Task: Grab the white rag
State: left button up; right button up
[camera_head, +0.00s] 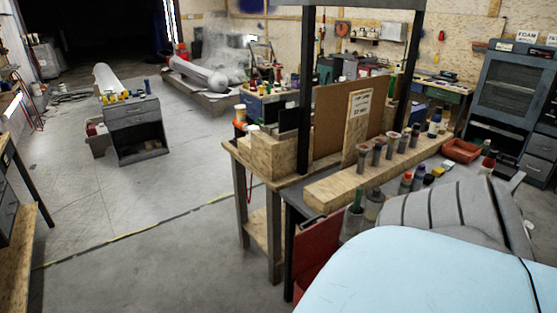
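I cannot make out a white rag for certain in the head view. A pale, translucent sheet-like heap (222,45) stands at the far back, but I cannot tell what it is. Neither of my grippers is in view.
A wooden workbench (262,158) with bottles and a black frame stands in the middle. A smooth light blue shape (420,275) and a grey ribbed one (440,207) fill the lower right. A grey drawer cabinet (136,125) stands left. The concrete floor (150,210) between is clear.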

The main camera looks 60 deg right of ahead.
aim_at(448, 165)
jog(key=i+z, duration=0.3)
jog(key=z, duration=0.2)
jog(key=i+z, duration=0.45)
jog(key=i+j+z, duration=0.15)
jog(key=z, duration=0.35)
jog(key=i+z, duration=0.2)
jog(key=z, duration=0.25)
jog(key=i+j+z, duration=0.2)
jog(key=z, duration=0.25)
jog(key=i+j+z, duration=0.15)
jog(key=z, duration=0.25)
jog(key=i+j+z, duration=0.15)
jog(key=j+z, duration=0.15)
jog(key=z, duration=0.15)
jog(key=i+j+z, duration=0.1)
jog(key=j+z, duration=0.2)
jog(key=z, duration=0.15)
jog(key=j+z, duration=0.3)
jog(key=z, duration=0.15)
jog(key=k+j+z, duration=0.25)
jog(key=k+j, duration=0.1)
